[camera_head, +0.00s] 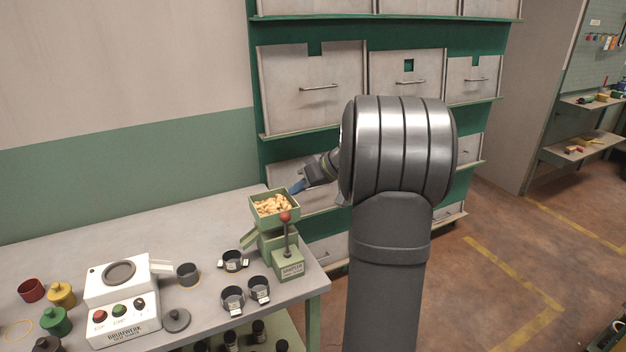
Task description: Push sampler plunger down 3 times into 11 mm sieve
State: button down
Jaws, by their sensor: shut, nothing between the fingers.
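The green sampler (289,267) stands near the right end of the grey table. Its hopper (258,215) holds tan nuts (272,205). The plunger is a rod with a red ball knob (285,216), standing upright above the front block. My gripper (294,188) is shut and empty, just above and behind the hopper's right rim, apart from the knob. A dark round sieve with a white tag (233,260) sits at the sampler's left, near its green chute. Two more tagged sieves (232,298) (259,289) stand in front. The tags are too small to read, so I cannot tell which is 11 mm.
A white machine with coloured buttons (122,315) stands to the left, with a dark cup (188,274) and a grey lid (176,320) beside it. Red, yellow and green pots (56,320) are at far left. Metal hopper bins (312,88) rise behind. The table's back left is clear.

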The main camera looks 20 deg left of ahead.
jog(key=shift+s+a+f, duration=0.2)
jog(key=shift+f, duration=0.5)
jog(key=shift+s+a+f, duration=0.15)
jog(key=shift+s+f, duration=0.1)
jog(key=shift+f, duration=0.5)
jog(key=shift+s+a+f, duration=0.2)
jog(key=shift+f, duration=0.5)
notch_tip(320, 180, down, 4)
jog(key=shift+r, duration=0.1)
jog(key=shift+s+d, duration=0.1)
jog(key=shift+s, duration=0.05)
jog(key=w+a+r+v, duration=0.1)
jog(key=a+r+v, duration=0.1)
jog(key=v, duration=1.1)
jog(key=shift+w, duration=0.3)
jog(key=shift+r, duration=0.1)
